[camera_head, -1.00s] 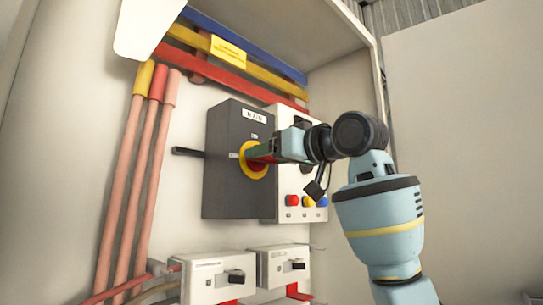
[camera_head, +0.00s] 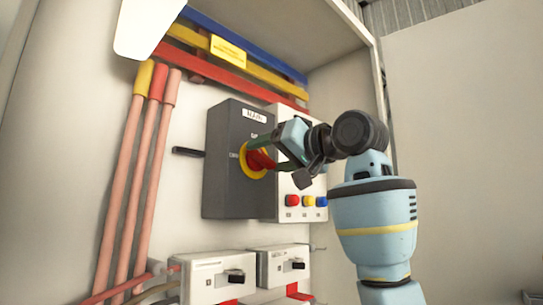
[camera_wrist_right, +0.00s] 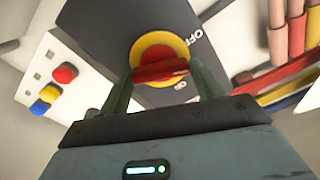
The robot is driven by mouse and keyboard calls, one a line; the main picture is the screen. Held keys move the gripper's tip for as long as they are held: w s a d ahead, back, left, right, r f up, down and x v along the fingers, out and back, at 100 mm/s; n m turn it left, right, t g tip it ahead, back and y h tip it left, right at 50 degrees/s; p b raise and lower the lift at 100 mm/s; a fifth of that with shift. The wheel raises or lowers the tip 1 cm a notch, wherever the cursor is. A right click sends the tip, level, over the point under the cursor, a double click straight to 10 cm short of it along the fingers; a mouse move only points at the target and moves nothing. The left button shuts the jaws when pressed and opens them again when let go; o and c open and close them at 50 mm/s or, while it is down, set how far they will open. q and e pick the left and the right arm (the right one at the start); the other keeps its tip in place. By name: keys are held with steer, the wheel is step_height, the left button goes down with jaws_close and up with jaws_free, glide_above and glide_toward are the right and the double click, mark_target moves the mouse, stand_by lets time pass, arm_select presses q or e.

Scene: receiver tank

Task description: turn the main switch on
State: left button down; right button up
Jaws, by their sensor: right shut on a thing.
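The main switch (camera_head: 226,175) is a dark grey box with a white label reading MAIN, mounted on the pale cabinet back wall. A red handle (camera_head: 262,160) sits on a yellow disc (camera_head: 245,168) on its front, and tilts in the head view. My right gripper (camera_head: 268,147) is shut on the red handle. In the right wrist view, the handle (camera_wrist_right: 160,71) lies between the two green fingers of the gripper (camera_wrist_right: 163,88), with the yellow disc behind it. White lettering shows beside the disc, including OFF. My left gripper is not in view.
A white panel with red, yellow and blue buttons (camera_head: 307,201) stands right beside the switch box. Two white breaker boxes (camera_head: 218,277) are below. Pink cables (camera_head: 145,175) run down the left, and coloured bars (camera_head: 245,60) cross above. The cabinet's right wall (camera_head: 375,80) is near my arm.

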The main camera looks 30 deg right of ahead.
steer(key=m, duration=0.6)
steer(key=shift+m, duration=0.3)
steer(key=m, duration=0.6)
steer(key=shift+d, duration=0.1)
steer(key=shift+m, duration=0.3)
steer(key=o, duration=1)
steer(key=shift+v, duration=3.9)
